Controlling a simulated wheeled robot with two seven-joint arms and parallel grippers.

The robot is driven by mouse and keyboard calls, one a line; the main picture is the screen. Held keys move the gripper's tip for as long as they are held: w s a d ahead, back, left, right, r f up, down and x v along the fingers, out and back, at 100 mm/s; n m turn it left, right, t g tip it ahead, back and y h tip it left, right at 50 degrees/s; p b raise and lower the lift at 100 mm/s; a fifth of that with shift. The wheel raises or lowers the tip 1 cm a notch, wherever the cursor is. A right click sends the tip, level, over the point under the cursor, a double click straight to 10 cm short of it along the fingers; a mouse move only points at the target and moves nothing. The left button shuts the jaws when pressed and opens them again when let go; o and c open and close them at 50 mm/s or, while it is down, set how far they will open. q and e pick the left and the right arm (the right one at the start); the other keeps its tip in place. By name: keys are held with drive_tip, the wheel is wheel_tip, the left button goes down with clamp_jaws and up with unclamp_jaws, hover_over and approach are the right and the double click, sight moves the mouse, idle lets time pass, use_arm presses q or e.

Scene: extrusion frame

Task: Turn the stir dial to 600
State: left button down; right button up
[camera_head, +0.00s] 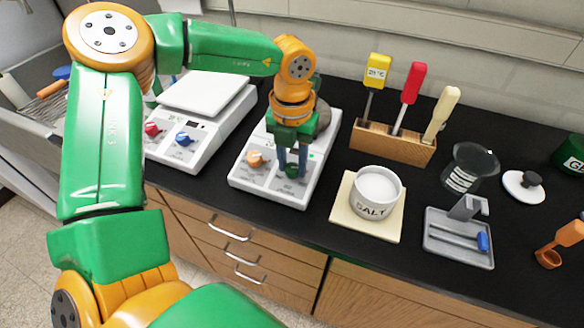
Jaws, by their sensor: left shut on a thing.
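The stirring hotplate (314,163) stands on the black bench with two dials on its sloped front. Its left dial (255,158) is orange and uncovered. Its right dial (291,171) is green. My left gripper (291,172) points down at the front panel with its fingers shut on the green dial. The fingers and wrist hide part of the dial and the scale markings, so I cannot read its setting. A small green light shows on the panel near the fingers. My right gripper is not in view.
Left is a second white device (198,124) with red and blue dials. Right are a salt dish (377,188) on a pale pad, a grey tray (458,240), a beaker (470,167) and a wooden rack (392,143) of handled tools. Drawers (235,238) lie below the bench edge.

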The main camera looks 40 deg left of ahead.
use_arm(q)
drive_tip(key=m+b, duration=0.2)
drive_tip(key=m, duration=0.1)
drive_tip(key=shift+d+f+m+y, duration=0.1)
drive_tip(key=shift+f+m+y, duration=0.05)
drive_tip(key=shift+m+y, duration=0.2)
drive_tip(key=m+y+b, duration=0.1)
drive_tip(key=m+b, duration=0.1)
drive_tip(key=m, duration=0.2)
drive_tip(key=shift+d+m, duration=0.1)
drive_tip(key=shift+m, duration=0.15)
drive_tip(key=m+t+y+b, duration=0.1)
drive_tip(key=m, duration=0.5)
drive_tip(key=shift+s+b, duration=0.1)
drive_tip(key=shift+b, duration=0.25)
drive_tip(key=m+t+b, duration=0.1)
drive_tip(key=m, duration=0.5)
drive_tip(key=shift+s+d, duration=0.1)
drive_tip(key=shift+m, duration=0.3)
drive_tip(key=c, duration=0.5)
unclamp_jaws()
drive_tip(key=shift+c, duration=0.2)
